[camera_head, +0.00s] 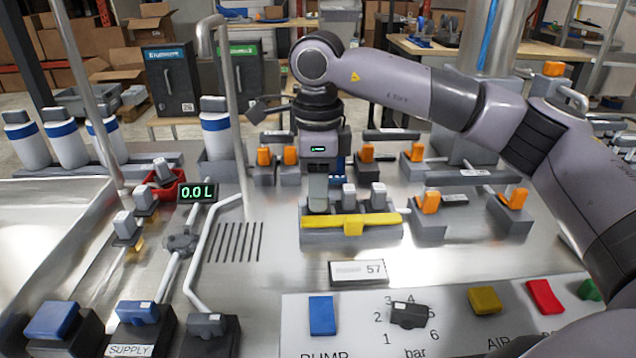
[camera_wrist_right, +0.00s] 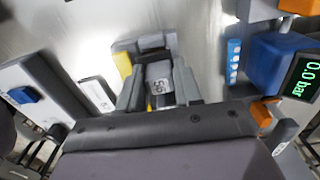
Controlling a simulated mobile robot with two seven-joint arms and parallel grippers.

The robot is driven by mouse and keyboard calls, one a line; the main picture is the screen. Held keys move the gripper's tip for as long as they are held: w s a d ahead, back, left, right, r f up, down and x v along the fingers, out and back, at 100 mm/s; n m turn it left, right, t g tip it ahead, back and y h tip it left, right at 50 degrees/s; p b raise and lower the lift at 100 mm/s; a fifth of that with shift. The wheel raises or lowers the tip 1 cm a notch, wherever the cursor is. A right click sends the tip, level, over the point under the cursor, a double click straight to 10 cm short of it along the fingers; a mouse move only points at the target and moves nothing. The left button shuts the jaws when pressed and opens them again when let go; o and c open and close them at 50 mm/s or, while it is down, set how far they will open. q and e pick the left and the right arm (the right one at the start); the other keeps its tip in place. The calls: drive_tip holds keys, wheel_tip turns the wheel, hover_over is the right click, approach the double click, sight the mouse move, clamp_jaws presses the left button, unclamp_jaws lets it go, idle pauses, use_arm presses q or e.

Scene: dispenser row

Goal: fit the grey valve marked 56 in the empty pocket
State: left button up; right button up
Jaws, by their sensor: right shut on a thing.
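The grey valve marked 56 (camera_wrist_right: 160,88) sits between the fingers of my right gripper (camera_head: 318,197) in the wrist view. The right gripper is shut on it and points down over the left end of a grey block (camera_head: 318,239) with a yellow bar (camera_head: 352,224). In the head view the fingers hide the valve, and I cannot tell whether it is seated in the block. Two light grey valves (camera_head: 349,196) (camera_head: 378,195) stand in the block right of the gripper. No empty pocket shows clearly. My left gripper is out of view.
A label reading 57 (camera_head: 358,271) lies in front of the block. Orange-handled valves (camera_head: 427,201) stand around it on the metal deck. A control panel with a blue button (camera_head: 322,316) is at the front. A red tray (camera_head: 168,184) and a 0.0 L display (camera_head: 197,192) are left.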

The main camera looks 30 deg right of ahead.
drive_tip(key=shift+f, duration=0.35)
drive_tip(key=o, duration=1.1)
drive_tip(key=shift+o, duration=0.2)
wheel_tip(320, 180, up, 7)
drive_tip(key=shift+w+d+r, duration=0.1)
drive_tip(key=shift+r, duration=0.05)
